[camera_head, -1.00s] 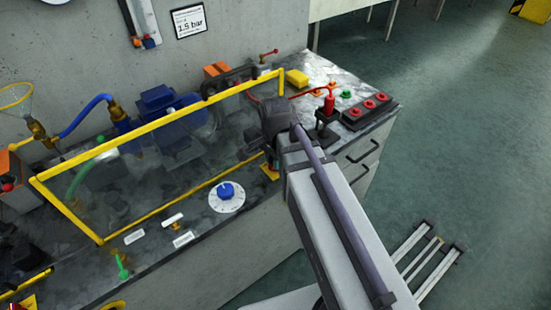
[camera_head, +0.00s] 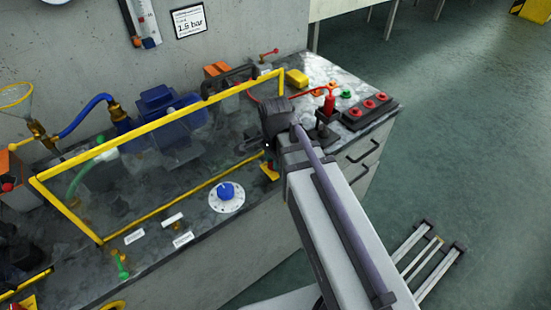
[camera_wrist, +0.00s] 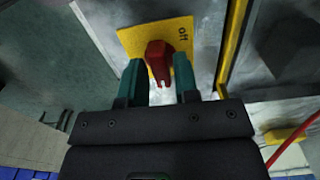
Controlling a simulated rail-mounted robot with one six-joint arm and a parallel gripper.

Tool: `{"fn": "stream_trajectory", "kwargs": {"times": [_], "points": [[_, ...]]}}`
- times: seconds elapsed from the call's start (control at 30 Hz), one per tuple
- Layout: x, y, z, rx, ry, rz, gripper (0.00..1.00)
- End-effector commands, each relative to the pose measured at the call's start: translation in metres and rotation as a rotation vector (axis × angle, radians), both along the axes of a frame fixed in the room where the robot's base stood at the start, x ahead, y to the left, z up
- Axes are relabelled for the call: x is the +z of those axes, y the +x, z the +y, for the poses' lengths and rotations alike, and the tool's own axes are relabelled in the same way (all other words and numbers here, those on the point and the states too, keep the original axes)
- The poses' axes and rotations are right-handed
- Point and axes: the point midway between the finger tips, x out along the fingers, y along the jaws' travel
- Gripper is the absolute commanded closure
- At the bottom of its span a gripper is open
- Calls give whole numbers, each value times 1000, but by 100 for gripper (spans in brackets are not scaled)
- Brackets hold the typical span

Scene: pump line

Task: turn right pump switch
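The pump switch is a red knob (camera_wrist: 159,62) on a yellow plate (camera_wrist: 184,22) marked "off", at the top middle of the wrist view. My gripper (camera_wrist: 158,66) has its two green fingers on either side of the knob. The fingers look spread, with narrow gaps beside the knob's lower part; contact higher up cannot be told. In the head view a yellow plate (camera_head: 271,173) shows beside my gripper, at the right end of the clear guard. The knob and my fingertips are hidden there by my arm.
A yellow-framed clear guard (camera_head: 160,208) stands left of my gripper. A blue dial (camera_head: 226,192) sits on the bench in front of it. A black box with red buttons (camera_head: 368,106) and a red-handled device (camera_head: 329,105) are to the right. The floor at right is mostly free.

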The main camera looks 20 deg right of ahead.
Motion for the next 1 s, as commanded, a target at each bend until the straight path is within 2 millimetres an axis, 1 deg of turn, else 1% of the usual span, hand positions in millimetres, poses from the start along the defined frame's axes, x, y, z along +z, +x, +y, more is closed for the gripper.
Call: {"fn": "stream_trajectory", "kwargs": {"times": [0.03,0.13,0.37,0.47,0.57,0.83,0.9,1.0], "points": [[0,0,0,0,0,0,67],[0,0,0,1,0,0,57],[1,0,0,1,0,-1,57],[9,0,0,2,0,-1,57],[26,0,0,2,0,-1,57],[94,0,0,1,0,-1,57],[105,0,0,1,0,-1,57],[112,0,0,1,0,-1,57]]}}
